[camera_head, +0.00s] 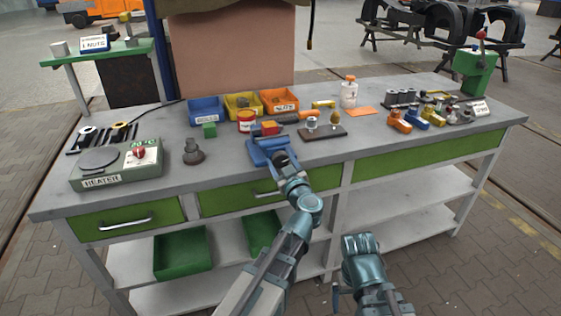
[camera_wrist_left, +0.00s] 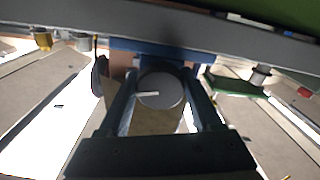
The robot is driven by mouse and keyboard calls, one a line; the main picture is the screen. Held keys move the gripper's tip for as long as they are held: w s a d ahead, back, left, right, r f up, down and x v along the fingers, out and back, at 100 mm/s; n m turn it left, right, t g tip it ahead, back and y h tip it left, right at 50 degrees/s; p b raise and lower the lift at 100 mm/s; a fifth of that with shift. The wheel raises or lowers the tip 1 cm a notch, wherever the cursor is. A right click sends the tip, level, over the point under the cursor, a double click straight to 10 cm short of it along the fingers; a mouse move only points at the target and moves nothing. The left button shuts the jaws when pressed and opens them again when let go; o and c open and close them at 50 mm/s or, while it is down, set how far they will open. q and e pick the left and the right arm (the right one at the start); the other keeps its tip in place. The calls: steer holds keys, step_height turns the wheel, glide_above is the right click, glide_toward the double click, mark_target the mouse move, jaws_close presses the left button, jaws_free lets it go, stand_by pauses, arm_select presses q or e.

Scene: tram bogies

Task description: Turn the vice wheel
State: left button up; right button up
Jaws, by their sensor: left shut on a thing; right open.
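The blue vice (camera_head: 262,148) stands at the front edge of the workbench, with a red and orange block (camera_head: 269,128) at its top. In the left wrist view, the vice wheel (camera_wrist_left: 161,91) is a round grey disc with a white mark on its face. My left gripper (camera_head: 281,159) is at the front of the vice. Its two fingers (camera_wrist_left: 163,98) lie on either side of the wheel, shut on it. My right gripper (camera_head: 339,296) is low in front of the bench, away from the vice; its fingers are small and partly hidden.
The grey workbench (camera_head: 225,172) carries a green heater (camera_head: 117,165) at left, blue, yellow and orange bins (camera_head: 243,105) at the back, and several small parts at right. A dark stepped part (camera_head: 193,153) stands left of the vice. Green drawers (camera_head: 125,220) line the bench front.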

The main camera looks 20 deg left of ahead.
arm_select(q)
steer(key=shift+n, duration=2.6)
steer(key=o, duration=1.4)
